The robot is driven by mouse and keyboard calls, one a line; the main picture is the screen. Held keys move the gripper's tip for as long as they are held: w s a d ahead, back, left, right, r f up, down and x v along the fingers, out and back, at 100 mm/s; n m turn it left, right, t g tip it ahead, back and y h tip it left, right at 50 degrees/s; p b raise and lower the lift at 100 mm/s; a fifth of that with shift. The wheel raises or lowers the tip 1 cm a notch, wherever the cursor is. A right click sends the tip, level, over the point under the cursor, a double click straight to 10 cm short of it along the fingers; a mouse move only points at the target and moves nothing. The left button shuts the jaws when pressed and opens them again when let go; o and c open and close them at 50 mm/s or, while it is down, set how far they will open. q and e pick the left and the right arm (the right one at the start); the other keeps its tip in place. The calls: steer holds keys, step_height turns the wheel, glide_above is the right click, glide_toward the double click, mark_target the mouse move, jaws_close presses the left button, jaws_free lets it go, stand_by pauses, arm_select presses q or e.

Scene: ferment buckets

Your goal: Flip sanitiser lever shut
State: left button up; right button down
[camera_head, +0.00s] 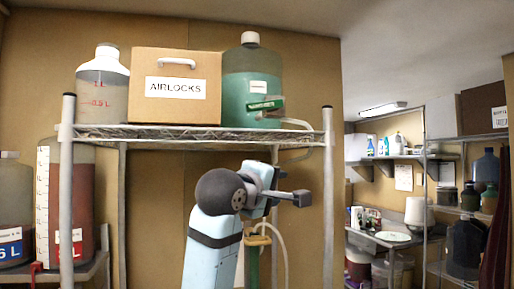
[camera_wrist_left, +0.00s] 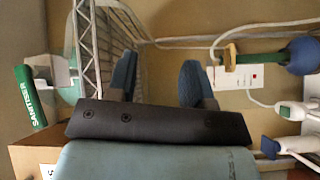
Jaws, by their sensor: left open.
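The sanitiser lever (camera_head: 264,105) is a green labelled bar, nearly level, at the front of the teal jug (camera_head: 243,88) on the wire shelf. In the left wrist view the lever (camera_wrist_left: 30,96) reads SANITISER and stands tilted at the far left. I cannot tell from its pose whether the valve is open. My left gripper (camera_head: 288,197) is below the shelf's right end, lower than the lever and apart from it. In the left wrist view my left gripper (camera_wrist_left: 158,82) has its two blue-tipped fingers spread, with nothing between them. My right gripper is not in view.
The wire shelf edge (camera_head: 195,134) lies between my gripper and the jug. An AIRLOCKS box (camera_head: 175,108) and a clear jug (camera_head: 102,90) stand left of it. A shelf post (camera_head: 328,200) is right of my gripper. A hose (camera_head: 285,240) hangs close behind.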

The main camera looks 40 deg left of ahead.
mark_target(258, 106)
arm_select(q)
steer(key=s+a+r+n+t+y, duration=0.15)
steer(key=s+r+n, duration=0.35)
steer(key=s+r, duration=0.95)
steer(key=w+p, duration=0.1)
steer(key=w, duration=0.3)
steer(key=w+a+r+p, duration=0.1)
steer(key=w+p, duration=0.1)
steer(key=w, duration=0.3)
steer(key=w+a+r+p, duration=0.1)
steer(key=w, duration=0.3)
steer(key=shift+w+r+p, duration=0.25)
steer(key=shift+w+p, duration=0.05)
steer(key=shift+w, duration=0.05)
steer(key=shift+w+a, duration=0.1)
steer(key=shift+w, duration=0.4)
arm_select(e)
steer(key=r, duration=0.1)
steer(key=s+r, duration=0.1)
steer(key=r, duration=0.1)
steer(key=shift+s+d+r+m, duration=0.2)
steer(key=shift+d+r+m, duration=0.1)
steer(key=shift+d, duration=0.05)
arm_select(q)
jaws_close()
steer(key=shift+h, duration=0.25)
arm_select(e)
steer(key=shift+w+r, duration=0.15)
